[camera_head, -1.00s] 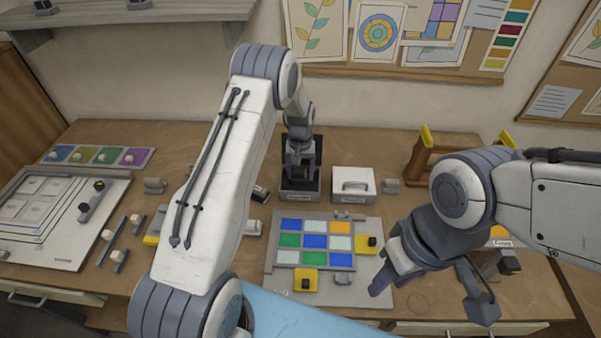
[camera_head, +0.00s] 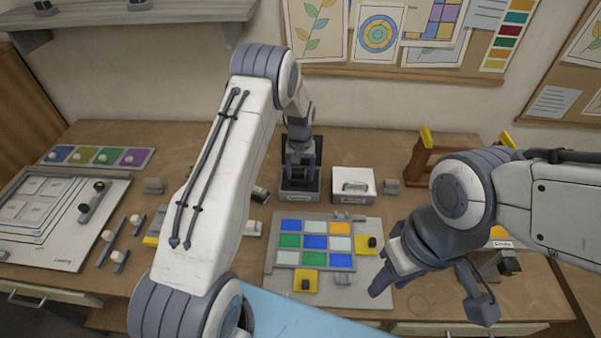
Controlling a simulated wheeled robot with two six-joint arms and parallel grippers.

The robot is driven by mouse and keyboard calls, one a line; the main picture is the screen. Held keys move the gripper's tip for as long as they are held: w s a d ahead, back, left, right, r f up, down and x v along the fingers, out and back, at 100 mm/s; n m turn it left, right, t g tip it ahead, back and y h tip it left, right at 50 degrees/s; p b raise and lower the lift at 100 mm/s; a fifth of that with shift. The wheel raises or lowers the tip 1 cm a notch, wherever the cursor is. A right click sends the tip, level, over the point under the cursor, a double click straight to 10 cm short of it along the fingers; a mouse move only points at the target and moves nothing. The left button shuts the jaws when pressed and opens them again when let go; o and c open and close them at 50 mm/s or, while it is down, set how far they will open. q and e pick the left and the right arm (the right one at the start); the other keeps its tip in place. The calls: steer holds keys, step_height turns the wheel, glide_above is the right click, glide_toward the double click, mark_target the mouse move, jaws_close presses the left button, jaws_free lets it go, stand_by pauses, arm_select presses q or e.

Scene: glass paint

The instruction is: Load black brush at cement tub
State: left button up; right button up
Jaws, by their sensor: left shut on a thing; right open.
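My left gripper (camera_head: 300,170) reaches down over the dark open tub with a grey labelled front (camera_head: 299,196), which I take for the cement tub. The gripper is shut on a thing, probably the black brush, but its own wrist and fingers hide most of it. I cannot tell whether the held thing touches the inside of the tub. My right gripper (camera_head: 425,295) is open and empty, over the right front part of the bench.
A white box with a handle (camera_head: 353,184) stands just right of the tub. A coloured glass panel (camera_head: 314,243) lies in front on a grey board, with yellow blocks at its edges. A wooden rack (camera_head: 432,155) stands at right. Colour pads (camera_head: 98,156) lie at left.

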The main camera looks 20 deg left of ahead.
mark_target(300, 171)
arm_select(q)
steer(key=shift+r+p, duration=1.8)
steer(key=shift+r, duration=1.6)
steer(key=shift+f, duration=0.1)
